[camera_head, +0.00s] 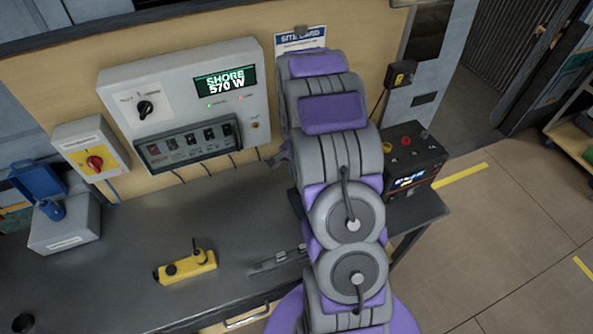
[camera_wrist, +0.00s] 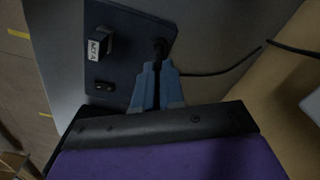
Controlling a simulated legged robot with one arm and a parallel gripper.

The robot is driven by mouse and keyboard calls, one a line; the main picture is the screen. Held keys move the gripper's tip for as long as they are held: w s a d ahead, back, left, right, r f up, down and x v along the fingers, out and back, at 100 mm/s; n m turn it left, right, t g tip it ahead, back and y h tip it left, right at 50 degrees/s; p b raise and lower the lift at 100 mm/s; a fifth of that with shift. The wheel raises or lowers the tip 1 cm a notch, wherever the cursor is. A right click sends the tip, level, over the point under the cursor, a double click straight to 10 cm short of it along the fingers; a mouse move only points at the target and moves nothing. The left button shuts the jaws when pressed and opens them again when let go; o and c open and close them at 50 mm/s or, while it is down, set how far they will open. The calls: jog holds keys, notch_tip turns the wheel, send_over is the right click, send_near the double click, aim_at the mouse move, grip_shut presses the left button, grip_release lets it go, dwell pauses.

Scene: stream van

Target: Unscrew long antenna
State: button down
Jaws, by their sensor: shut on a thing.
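In the wrist view my gripper (camera_wrist: 157,72) has its blue fingers close together, with a narrow dark strip between them. They are shut on a dark, thin piece, likely the antenna, whose dark end (camera_wrist: 159,48) shows just beyond the fingertips. It stands at the edge of a dark box (camera_wrist: 125,35) with a white label on a raised part. How much of the antenna lies between the fingers is hidden. In the head view my arm hides the gripper. A dark box with knobs and a lit display (camera_head: 412,158) stands right of the arm.
A yellow handheld device (camera_head: 188,267) lies on the grey bench (camera_head: 130,285). A white power panel (camera_head: 185,90) reading "SHORE 570 W" is on the back wall. A black cable (camera_wrist: 215,72) runs right of the fingers. Tiled floor is open at right.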

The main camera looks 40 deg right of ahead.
jog(key=shift+n, duration=0.3)
jog(key=n, duration=0.3)
jog(key=shift+n+p, duration=0.3)
jog(key=shift+n, duration=0.1)
jog(key=shift+n, duration=0.8)
jog(key=shift+n+p, duration=0.4)
jog(key=shift+n, duration=0.8)
jog(key=shift+n+p, duration=0.6)
jog(key=shift+n, duration=1.4)
